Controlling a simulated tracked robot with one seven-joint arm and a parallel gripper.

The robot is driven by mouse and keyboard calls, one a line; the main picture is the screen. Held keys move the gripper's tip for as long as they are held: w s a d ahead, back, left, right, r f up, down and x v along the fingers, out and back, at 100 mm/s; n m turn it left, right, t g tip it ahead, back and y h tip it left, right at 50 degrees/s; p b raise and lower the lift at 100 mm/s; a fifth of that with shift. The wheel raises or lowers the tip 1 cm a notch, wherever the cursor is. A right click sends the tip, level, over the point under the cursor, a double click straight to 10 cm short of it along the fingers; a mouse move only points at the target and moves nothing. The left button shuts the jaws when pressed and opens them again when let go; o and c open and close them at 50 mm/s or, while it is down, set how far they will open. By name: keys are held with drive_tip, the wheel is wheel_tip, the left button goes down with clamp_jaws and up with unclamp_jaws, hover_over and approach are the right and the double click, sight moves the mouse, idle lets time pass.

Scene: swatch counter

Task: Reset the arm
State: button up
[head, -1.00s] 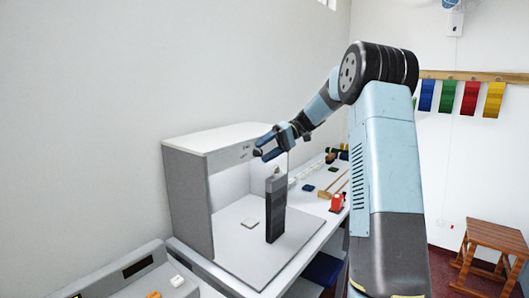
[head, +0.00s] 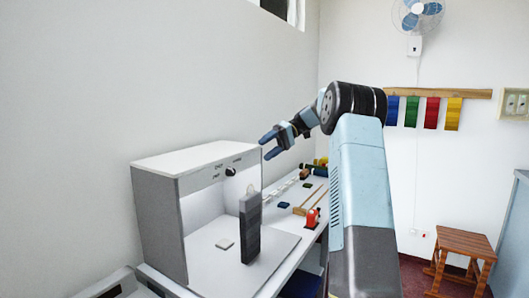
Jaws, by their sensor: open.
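My gripper (head: 268,146) is at the end of my raised arm in the head view. It is open and empty, with its fingers pointing left. It shows in front of the wall, just right of the top of a grey-and-white booth (head: 160,215). A dark grey upright block (head: 250,228) stands on the booth's floor, below the gripper and apart from it. A small pale square tile (head: 225,244) lies on the booth floor left of the block.
The counter (head: 292,248) runs back past the booth. A red item (head: 312,219), wooden sticks and small dark pieces lie on it. A wooden stool (head: 463,252) stands on the floor at right. Coloured swatches (head: 432,113) hang from a rail on the far wall.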

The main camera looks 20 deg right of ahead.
drive_tip(key=shift+a, duration=0.1)
idle(0.3)
drive_tip(key=s+a+r+m+t+h, duration=0.25)
drive_tip(key=s+a+h, duration=0.45)
drive_tip(key=s+a, duration=0.85)
drive_tip(key=s+f+m+t+h, duration=0.1)
drive_tip(key=s+f, duration=0.3)
drive_tip(key=s, duration=0.8)
drive_tip(key=s+d+f+m+t+h, duration=0.1)
drive_tip(key=s+f+t+h, duration=0.3)
drive_tip(key=s, duration=0.9)
drive_tip(key=shift+s+d+f, duration=0.3)
drive_tip(key=shift+f, duration=0.2)
drive_tip(key=shift+t, duration=0.25)
